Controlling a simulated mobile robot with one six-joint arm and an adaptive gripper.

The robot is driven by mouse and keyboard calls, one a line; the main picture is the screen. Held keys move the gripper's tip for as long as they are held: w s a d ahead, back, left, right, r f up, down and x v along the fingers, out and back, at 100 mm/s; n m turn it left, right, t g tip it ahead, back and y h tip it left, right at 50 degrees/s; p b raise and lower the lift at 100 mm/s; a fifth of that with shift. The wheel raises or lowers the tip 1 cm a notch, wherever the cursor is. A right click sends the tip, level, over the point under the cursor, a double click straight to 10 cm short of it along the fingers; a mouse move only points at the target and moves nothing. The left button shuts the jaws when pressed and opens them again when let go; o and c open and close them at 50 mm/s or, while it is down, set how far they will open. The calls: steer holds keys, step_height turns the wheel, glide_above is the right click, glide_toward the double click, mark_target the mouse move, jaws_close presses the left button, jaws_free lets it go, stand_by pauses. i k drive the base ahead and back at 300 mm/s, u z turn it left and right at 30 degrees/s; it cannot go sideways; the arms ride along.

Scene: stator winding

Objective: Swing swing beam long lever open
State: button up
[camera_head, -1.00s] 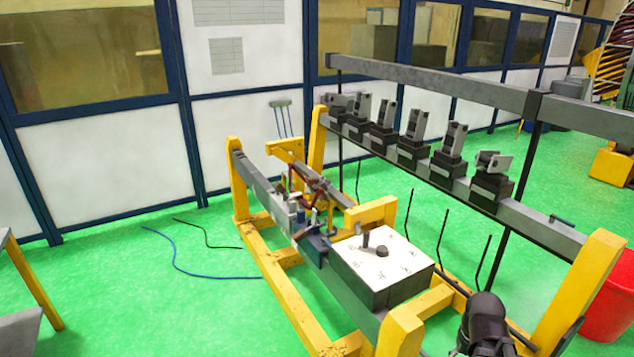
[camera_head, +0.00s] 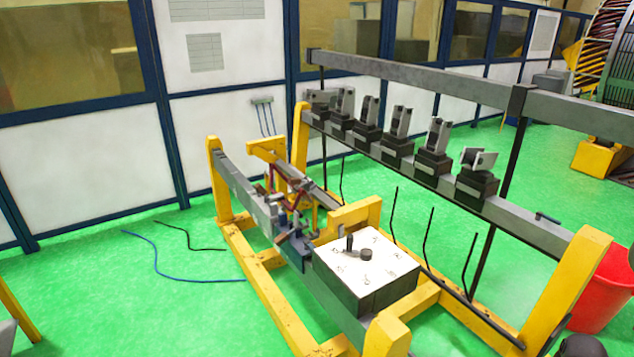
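A grey upper beam (camera_head: 420,77) runs across the rack at the right, joined to a black upright (camera_head: 507,160). A lower grey beam (camera_head: 535,228) carries a row of black and grey clamps and ends at a yellow post. A short dark handle (camera_head: 547,218) lies on top of this lower beam near its right end. I cannot tell for sure which part is the long lever. A dark rounded part, probably of my arm, shows at the bottom right edge. It is apart from the handle in the picture. No gripper fingers show.
A yellow frame (camera_head: 262,290) stands on the green floor, with a white-topped box (camera_head: 365,258) and a cluster of red and grey linkages. Several thin bent black rods (camera_head: 427,235) stand before the rack. A red bucket (camera_head: 603,290) is at the right.

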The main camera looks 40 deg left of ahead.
mark_target(299, 182)
steer(key=z, duration=0.85)
steer(key=k, duration=0.15)
steer(key=z, duration=1.5)
steer(key=k, duration=1.6)
steer(key=u, duration=0.95)
